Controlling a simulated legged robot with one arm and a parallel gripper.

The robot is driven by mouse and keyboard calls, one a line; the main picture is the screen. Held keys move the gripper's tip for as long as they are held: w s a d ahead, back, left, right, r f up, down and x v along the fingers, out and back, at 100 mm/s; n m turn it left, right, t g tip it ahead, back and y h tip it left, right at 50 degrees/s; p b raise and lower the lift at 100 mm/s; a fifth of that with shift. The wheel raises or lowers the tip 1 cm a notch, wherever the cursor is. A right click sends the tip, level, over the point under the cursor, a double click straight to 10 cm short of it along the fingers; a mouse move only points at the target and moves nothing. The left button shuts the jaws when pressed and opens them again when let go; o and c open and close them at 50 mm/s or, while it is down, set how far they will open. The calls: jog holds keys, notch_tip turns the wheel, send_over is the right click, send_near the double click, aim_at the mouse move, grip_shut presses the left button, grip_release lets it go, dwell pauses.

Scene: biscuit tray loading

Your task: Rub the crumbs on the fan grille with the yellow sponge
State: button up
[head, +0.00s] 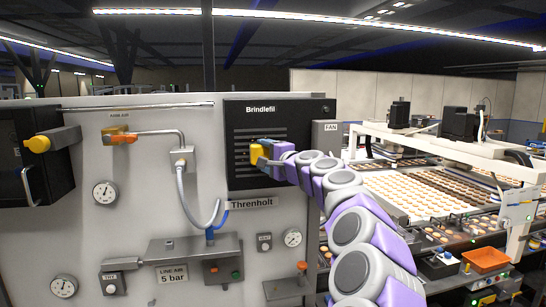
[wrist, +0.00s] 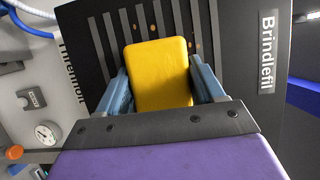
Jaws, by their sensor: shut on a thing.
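My gripper (wrist: 160,92) is shut on the yellow sponge (wrist: 158,72), with one blue-grey finger on each side of it. The sponge is held in front of the fan grille (wrist: 180,22), the slotted part of the black Brindlefil box. I cannot tell whether it touches the slats. Small orange-brown crumbs (wrist: 194,43) show on the grille beside the sponge. In the head view the sponge (head: 256,154) is at the lower middle of the grille (head: 262,130). The sponge and my gripper hide part of the grille.
A yellow knob (head: 39,144) sticks out at the far left. A biscuit conveyor (head: 410,190) and an orange tray (head: 486,260) stand to the right.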

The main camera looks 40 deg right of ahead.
aim_at(234, 148)
jog(key=shift+w+a, duration=0.6)
jog(key=shift+a, duration=0.35)
jog(key=shift+w+a, duration=0.6)
jog(key=shift+a, duration=0.4)
jog(key=shift+w+a, duration=0.6)
jog(key=shift+a, duration=0.35)
jog(key=shift+w+a+r+p, duration=0.1)
jog(key=shift+a+r+p, duration=0.05)
jog(key=shift+r+p, duration=0.65)
jog(key=s+d+p, duration=0.1)
jog(key=s+d, duration=0.5)
jog(key=d, duration=0.4)
jog(key=shift+s+d, duration=0.2)
jog(key=shift+d, duration=0.05)
jog(key=shift+f, duration=0.15)
jog(key=s+a, duration=0.2)
jog(key=s, duration=0.1)
jog(key=s+a+b, duration=0.1)
jog(key=s, duration=0.1)
